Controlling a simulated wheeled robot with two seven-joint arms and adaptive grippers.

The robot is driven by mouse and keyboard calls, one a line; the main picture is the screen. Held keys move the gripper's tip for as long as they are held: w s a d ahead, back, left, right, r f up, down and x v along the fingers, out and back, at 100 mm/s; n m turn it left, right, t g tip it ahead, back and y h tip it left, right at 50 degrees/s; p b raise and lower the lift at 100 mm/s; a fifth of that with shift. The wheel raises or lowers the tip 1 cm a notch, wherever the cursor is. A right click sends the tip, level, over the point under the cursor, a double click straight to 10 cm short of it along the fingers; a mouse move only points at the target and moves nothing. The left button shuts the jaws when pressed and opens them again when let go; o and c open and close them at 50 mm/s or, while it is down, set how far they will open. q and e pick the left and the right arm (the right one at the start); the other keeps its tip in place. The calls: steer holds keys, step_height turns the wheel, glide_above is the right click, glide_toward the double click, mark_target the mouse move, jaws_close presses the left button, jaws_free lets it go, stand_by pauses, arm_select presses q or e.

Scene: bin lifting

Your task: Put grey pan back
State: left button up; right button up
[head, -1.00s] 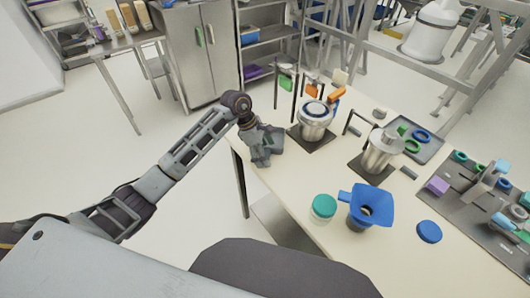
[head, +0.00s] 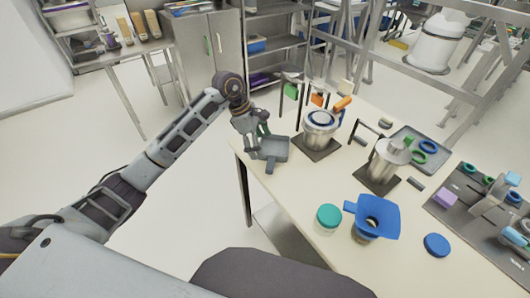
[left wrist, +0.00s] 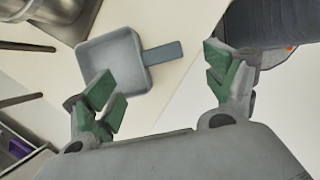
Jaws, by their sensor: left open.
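The grey pan (head: 275,148), a small square dish with a short handle, lies on the near left corner of the table (head: 300,180). Its handle points toward the table's near edge. In the left wrist view the pan (left wrist: 112,58) shows empty, its handle (left wrist: 162,53) pointing right. My left gripper (head: 259,138) is open just above and left of the pan. My right gripper is not in view.
A metal pot (head: 320,130) on a dark mat stands right of the pan. Behind it is a hanging rack with green and orange items (head: 317,99). A second metal vessel (head: 387,160), a teal-lidded jar (head: 328,218) and a blue funnel (head: 376,215) stand further right.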

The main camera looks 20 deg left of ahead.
arm_select(q)
steer(key=v, duration=0.3)
steer(key=shift+r, duration=0.25)
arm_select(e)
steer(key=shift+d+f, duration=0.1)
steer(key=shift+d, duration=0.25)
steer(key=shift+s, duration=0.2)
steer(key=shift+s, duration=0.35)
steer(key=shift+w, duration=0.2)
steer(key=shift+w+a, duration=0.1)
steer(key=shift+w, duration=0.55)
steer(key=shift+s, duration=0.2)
